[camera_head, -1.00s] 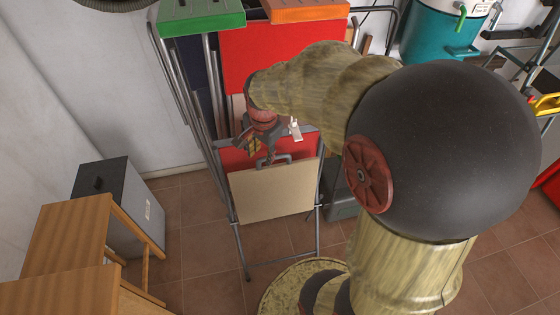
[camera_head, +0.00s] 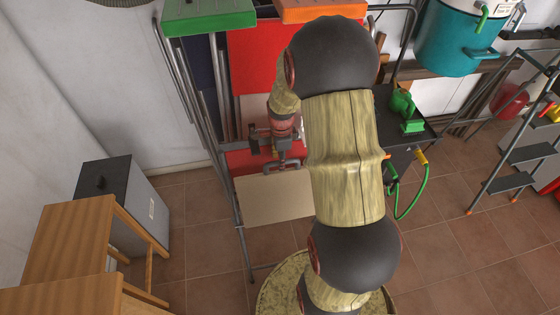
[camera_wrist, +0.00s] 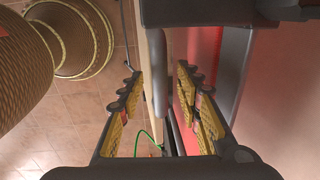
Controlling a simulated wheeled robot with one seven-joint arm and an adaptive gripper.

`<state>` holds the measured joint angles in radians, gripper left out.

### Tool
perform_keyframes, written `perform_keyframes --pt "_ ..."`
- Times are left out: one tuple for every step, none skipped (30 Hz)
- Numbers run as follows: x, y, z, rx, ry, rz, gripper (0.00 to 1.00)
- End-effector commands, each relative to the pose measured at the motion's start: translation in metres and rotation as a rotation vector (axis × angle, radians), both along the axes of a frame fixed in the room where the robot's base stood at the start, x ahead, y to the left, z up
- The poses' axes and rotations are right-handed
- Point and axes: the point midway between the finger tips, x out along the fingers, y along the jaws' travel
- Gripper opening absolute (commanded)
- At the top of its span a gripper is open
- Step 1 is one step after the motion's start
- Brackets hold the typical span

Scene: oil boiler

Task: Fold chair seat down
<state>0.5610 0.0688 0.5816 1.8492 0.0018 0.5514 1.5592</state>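The folding chair has a grey tubular frame (camera_head: 240,215), a beige seat panel (camera_head: 275,201) standing nearly upright, and a red panel (camera_head: 240,160) behind it. A grey looped bar shows at the seat's top edge. My gripper (camera_head: 286,162) is at that top edge, pointing down. In the wrist view my gripper (camera_wrist: 160,78) is open, with its fingers on either side of the grey bar (camera_wrist: 160,70) and the beige panel's edge (camera_wrist: 153,40). A gap shows beside each finger. My arm hides the chair's right side in the head view.
Green-topped (camera_head: 210,20) and orange-topped (camera_head: 320,10) folded items stand behind the chair. A grey box (camera_head: 105,195) and wooden furniture (camera_head: 70,240) are at left. A green hose (camera_head: 415,195) and step ladder (camera_head: 530,155) are at right. Tiled floor shows between them.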

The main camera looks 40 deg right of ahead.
Motion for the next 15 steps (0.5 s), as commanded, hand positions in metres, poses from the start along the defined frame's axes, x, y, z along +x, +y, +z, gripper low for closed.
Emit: perform_keyframes --pt "0.0002 0.0 -0.0035 0.0 0.0 0.0 0.34" --pt "0.0004 -0.0001 -0.0045 0.0 0.0 0.0 0.34" --pt "0.0005 -0.0002 -0.0053 0.0 0.0 0.001 0.34" --pt "0.0006 -0.0002 -0.0056 0.0 0.0 0.001 0.34" --pt "0.0007 -0.0003 -0.0058 -0.001 -0.001 0.001 0.34" --pt "0.0008 -0.0003 -0.0056 -0.001 -0.001 0.001 0.34" --pt "0.0008 -0.0003 -0.0056 -0.001 -0.001 0.001 0.34" --pt "0.0008 -0.0002 -0.0055 -0.001 -0.001 0.001 0.34" --pt "0.0007 -0.0003 -0.0054 -0.001 -0.001 0.001 0.34" --pt "0.0007 -0.0003 -0.0054 -0.001 -0.001 0.001 0.34" --pt "0.0007 -0.0003 -0.0053 -0.001 -0.001 0.001 0.34" --pt "0.0007 -0.0003 -0.0053 -0.001 -0.001 0.001 0.32" --pt "0.0007 -0.0003 -0.0053 -0.001 -0.001 0.001 0.3" --pt "0.0007 -0.0003 -0.0053 -0.001 -0.001 0.001 0.28" --pt "0.0007 -0.0003 -0.0053 -0.001 -0.001 0.001 0.26"
